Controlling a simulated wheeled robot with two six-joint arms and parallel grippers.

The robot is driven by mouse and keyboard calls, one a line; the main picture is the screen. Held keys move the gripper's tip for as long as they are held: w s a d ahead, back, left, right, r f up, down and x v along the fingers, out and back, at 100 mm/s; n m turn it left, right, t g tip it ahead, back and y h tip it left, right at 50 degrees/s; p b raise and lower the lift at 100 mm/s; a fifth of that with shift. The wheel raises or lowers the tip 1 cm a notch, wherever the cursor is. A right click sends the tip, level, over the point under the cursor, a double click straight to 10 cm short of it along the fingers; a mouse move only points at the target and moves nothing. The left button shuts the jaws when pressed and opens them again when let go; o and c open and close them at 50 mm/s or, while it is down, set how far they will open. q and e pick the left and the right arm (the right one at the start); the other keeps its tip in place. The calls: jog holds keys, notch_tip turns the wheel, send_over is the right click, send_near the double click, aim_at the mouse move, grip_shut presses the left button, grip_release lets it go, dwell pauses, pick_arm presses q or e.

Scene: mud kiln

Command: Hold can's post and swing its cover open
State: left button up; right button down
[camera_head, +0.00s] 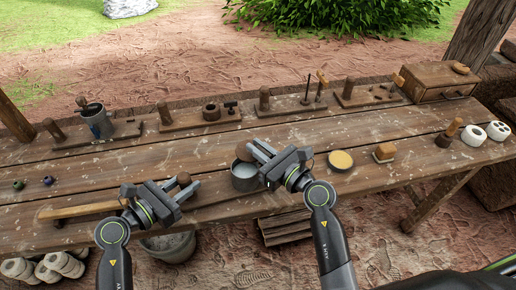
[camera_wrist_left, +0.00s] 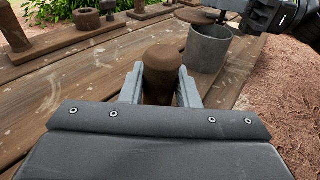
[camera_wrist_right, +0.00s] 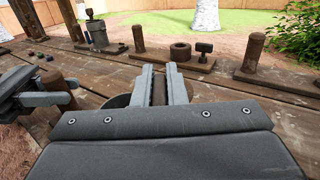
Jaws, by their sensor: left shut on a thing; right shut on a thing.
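A grey can (camera_head: 244,184) stands near the front of the workbench; it also shows in the left wrist view (camera_wrist_left: 207,52). Its round brown cover (camera_head: 242,152) sits off to the far side of the mouth, which looks at least partly uncovered. My right gripper (camera_head: 255,151) is above the can, shut on a dark part at the cover; its fingers hide most of that part. A thick brown post (camera_wrist_left: 163,72) stands left of the can. My left gripper (camera_head: 182,184) is shut around the post, one finger on each side. The link between post and can is hidden.
Boards with wooden posts line the back of the workbench (camera_head: 120,165). A yellow-topped round tin (camera_head: 341,160), a brush block (camera_head: 384,152) and white rings (camera_head: 473,135) lie to the right. A mallet (camera_head: 80,210) lies at left. A bucket (camera_head: 170,247) stands below the front edge.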

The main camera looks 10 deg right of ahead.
jog(key=shift+f+m+t+h, duration=0.1)
jog(key=shift+m+t+h, duration=0.25)
jog(key=shift+h, duration=0.25)
jog(key=c, duration=1.5)
grip_release()
jog(key=shift+o, duration=0.2)
jog(key=v, duration=1.2)
